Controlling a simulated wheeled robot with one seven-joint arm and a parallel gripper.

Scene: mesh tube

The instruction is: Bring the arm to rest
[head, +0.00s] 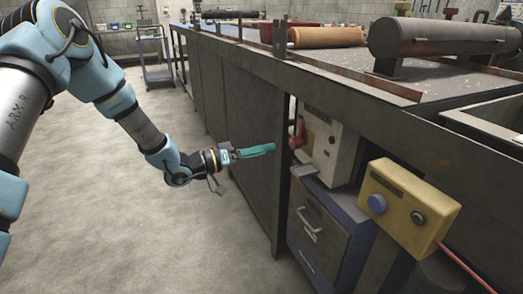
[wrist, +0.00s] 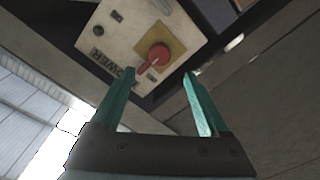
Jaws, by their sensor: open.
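My gripper (head: 273,149) is in the middle of the head view, at the end of my blue and grey arm, which is stretched out toward the workbench. Its teal fingers also show in the wrist view (wrist: 158,88), apart and with nothing between them. A red rotary switch (wrist: 152,58) on a yellow plate sits on a pale power box (wrist: 130,28), just beyond the fingertips. In the head view the red switch (head: 298,133) is a little right of the fingertips, on the left side of the box (head: 328,152). I see a gap between the fingers and the switch.
The bench (head: 235,110) stands close to the right of my arm. Below the box is a blue drawer cabinet (head: 318,235). Open floor (head: 120,220) lies to the left.

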